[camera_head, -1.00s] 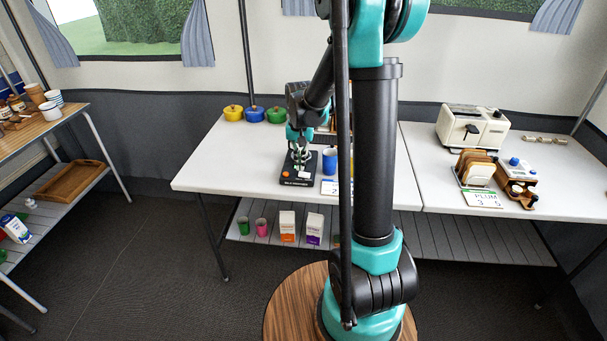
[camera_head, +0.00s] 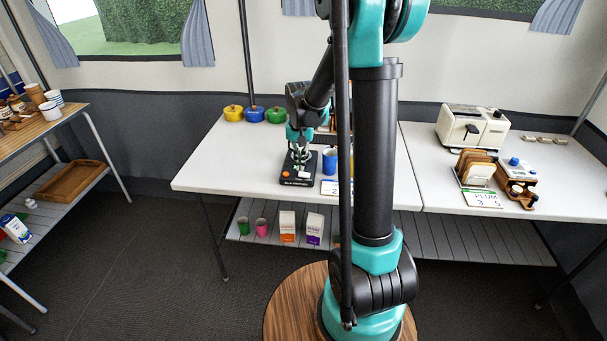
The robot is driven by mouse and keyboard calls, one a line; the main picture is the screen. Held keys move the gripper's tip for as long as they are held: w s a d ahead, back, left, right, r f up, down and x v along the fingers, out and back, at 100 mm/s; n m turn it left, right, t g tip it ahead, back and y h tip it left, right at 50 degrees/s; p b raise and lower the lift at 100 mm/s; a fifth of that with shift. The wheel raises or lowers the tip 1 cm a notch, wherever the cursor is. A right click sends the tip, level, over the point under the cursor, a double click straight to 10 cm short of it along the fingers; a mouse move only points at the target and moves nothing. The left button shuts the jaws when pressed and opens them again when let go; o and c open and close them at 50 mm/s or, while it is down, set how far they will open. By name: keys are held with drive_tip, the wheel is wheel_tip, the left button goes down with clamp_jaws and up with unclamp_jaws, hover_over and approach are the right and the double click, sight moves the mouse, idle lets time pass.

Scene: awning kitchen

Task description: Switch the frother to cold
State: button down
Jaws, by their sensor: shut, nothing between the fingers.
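The frother (camera_head: 297,182) is a small black-based unit with white lettering on its front edge, standing near the front of the white table. An orange knob or button (camera_head: 287,174) shows at its left front and a small white part (camera_head: 304,175) at its right front. My gripper (camera_head: 299,163) is shut and empty, pointing down right over the frother. It hides much of the frother's back and middle. I cannot tell whether the fingertips touch it, or which setting the switch is on.
A blue cup (camera_head: 329,161) and a white sign (camera_head: 331,187) stand close to the frother's right. Yellow (camera_head: 233,113), blue (camera_head: 255,114) and green (camera_head: 276,115) pots sit behind. A toaster (camera_head: 470,128) stands on the right table. The table left of the frother is clear.

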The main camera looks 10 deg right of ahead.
sight(300, 173)
drive_tip(key=shift+f, duration=1.05)
drive_tip(key=shift+r, duration=0.1)
idle(0.4)
drive_tip(key=shift+r, duration=0.95)
wheel_tip(300, 173, up, 10)
idle(4.6)
